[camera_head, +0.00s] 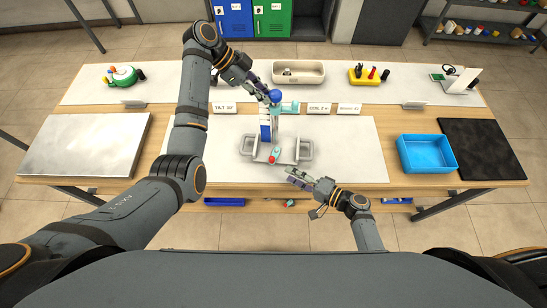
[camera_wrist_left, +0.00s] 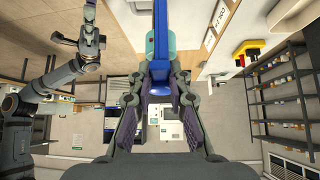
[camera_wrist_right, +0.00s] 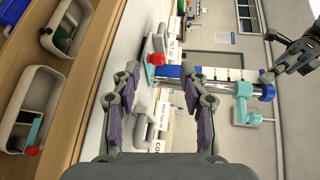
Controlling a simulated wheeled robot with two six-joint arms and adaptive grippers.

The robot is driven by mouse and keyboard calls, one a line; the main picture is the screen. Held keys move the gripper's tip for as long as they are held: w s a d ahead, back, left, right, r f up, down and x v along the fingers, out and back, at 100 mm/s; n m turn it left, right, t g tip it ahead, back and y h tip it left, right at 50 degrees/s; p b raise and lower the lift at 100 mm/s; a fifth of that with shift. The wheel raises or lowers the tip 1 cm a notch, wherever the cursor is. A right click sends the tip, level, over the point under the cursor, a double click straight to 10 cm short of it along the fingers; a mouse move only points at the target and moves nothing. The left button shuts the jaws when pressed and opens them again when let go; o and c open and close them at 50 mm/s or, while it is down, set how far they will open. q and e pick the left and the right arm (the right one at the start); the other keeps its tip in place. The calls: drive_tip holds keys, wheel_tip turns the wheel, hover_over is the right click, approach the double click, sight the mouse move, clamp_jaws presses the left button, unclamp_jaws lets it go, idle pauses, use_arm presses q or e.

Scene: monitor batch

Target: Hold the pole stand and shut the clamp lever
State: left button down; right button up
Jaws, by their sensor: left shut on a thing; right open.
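The pole stand has a grey base (camera_head: 262,152) and an upright pole with blue sides and a blue top (camera_head: 275,96). A teal bracket sticks out near its top. A teal lever with a red knob (camera_head: 272,159) is at the front of the base; the red knob (camera_wrist_right: 155,59) also shows in the right wrist view. My left gripper (camera_head: 265,94) is shut on the stand's blue top part, which lies between its fingers in the left wrist view (camera_wrist_left: 158,88). My right gripper (camera_head: 300,179) is open and empty, in front of the base, right of and apart from the red knob.
A blue bin (camera_head: 426,153) and a black mat (camera_head: 482,148) are at the table's right. A pale board (camera_head: 85,145) lies at the left. Label cards and a cream tray (camera_head: 299,72) stand behind the stand. The white mat (camera_head: 350,155) right of the base is clear.

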sight(275, 159)
drive_tip(key=m, duration=0.4)
drive_tip(key=shift+d+f+t, duration=0.1)
drive_tip(key=shift+f+t, duration=0.2)
drive_tip(key=m, duration=0.2)
drive_tip(key=m+y, duration=0.1)
drive_tip(key=m, duration=0.1)
drive_tip(key=shift+d+f, duration=0.15)
drive_tip(key=m, duration=0.2)
drive_tip(key=m+t, duration=0.1)
drive_tip(key=m, duration=0.3)
drive_tip(key=shift+w+d+f, duration=0.15)
drive_tip(key=shift+d+f, duration=0.05)
drive_tip(key=shift+d, duration=0.2)
drive_tip(key=m, duration=0.3)
drive_tip(key=m+t, duration=0.1)
drive_tip(key=shift+w+d+f, duration=0.1)
drive_tip(key=shift+d, duration=0.2)
drive_tip(key=x, duration=1.2)
clamp_jaws()
